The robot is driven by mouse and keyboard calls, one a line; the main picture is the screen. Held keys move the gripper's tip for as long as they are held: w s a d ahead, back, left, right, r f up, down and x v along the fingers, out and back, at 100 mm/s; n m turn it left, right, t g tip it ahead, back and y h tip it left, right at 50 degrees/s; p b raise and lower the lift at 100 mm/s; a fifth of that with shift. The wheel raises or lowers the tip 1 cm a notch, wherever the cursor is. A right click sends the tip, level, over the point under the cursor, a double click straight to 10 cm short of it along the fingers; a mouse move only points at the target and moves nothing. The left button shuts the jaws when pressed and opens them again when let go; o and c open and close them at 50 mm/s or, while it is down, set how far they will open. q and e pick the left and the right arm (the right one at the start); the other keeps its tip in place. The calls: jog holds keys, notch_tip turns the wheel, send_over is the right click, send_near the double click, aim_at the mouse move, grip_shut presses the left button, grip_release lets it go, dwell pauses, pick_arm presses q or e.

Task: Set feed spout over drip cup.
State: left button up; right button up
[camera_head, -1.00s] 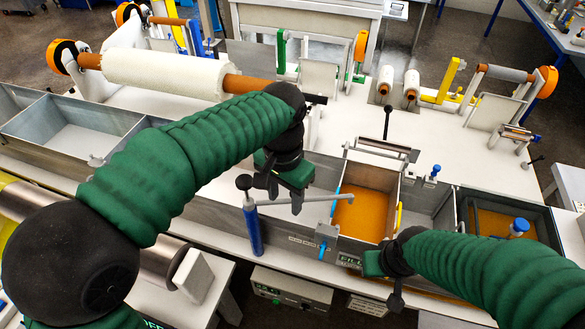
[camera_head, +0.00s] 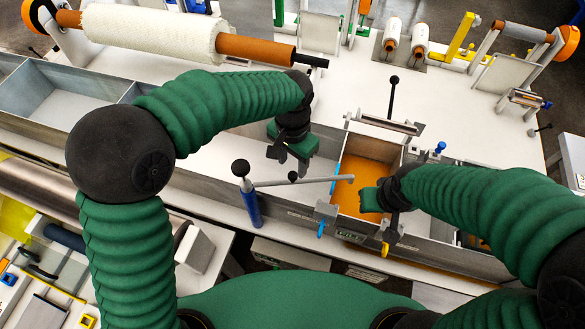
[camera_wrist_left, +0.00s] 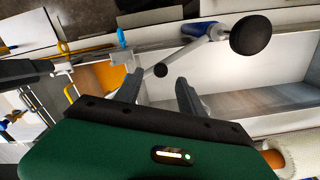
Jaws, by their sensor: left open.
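The feed spout (camera_head: 300,182) is a thin grey arm on a blue post (camera_head: 252,208), with a large black knob at the pivot and a small black knob along the arm. Its tip is over the orange resin bath (camera_head: 362,170). My left gripper (camera_head: 290,157) is open and empty, just behind the spout arm and apart from it. In the left wrist view the small knob (camera_wrist_left: 160,70) shows just beyond my open fingers (camera_wrist_left: 158,88). My right gripper (camera_head: 388,208) is over the bath's front right; its finger gap is hidden. I cannot make out the drip cup.
Grey tank walls run along the front, with an empty compartment (camera_head: 65,95) at left. A white fabric roll (camera_head: 155,32) lies behind my left arm. A yellow handle (camera_head: 385,248) is at the tank front.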

aim_at(293, 173)
pick_arm(q)
jog(key=f, duration=0.1)
jog(key=w+f, duration=0.1)
jog(key=f, duration=0.1)
jog(key=f+p, duration=0.1)
jog(key=f, duration=0.1)
jog(key=shift+w+d+f, duration=0.2)
jog(key=shift+w+d, duration=0.05)
jog(key=shift+s+f, duration=0.2)
jog(key=shift+f, duration=0.05)
jog(key=shift+s+a+r, duration=0.1)
jog(key=shift+s+a, duration=0.15)
jog(key=shift+s, duration=0.25)
jog(key=shift+w, duration=0.35)
jog(key=c, duration=0.7)
jog(key=shift+d, duration=0.1)
grip_shut()
jog(key=shift+s, duration=0.1)
pick_arm(e)
jog(key=shift+w+d+r, duration=0.1)
jog(key=shift+w+r, duration=0.3)
jog(key=shift+r, duration=0.25)
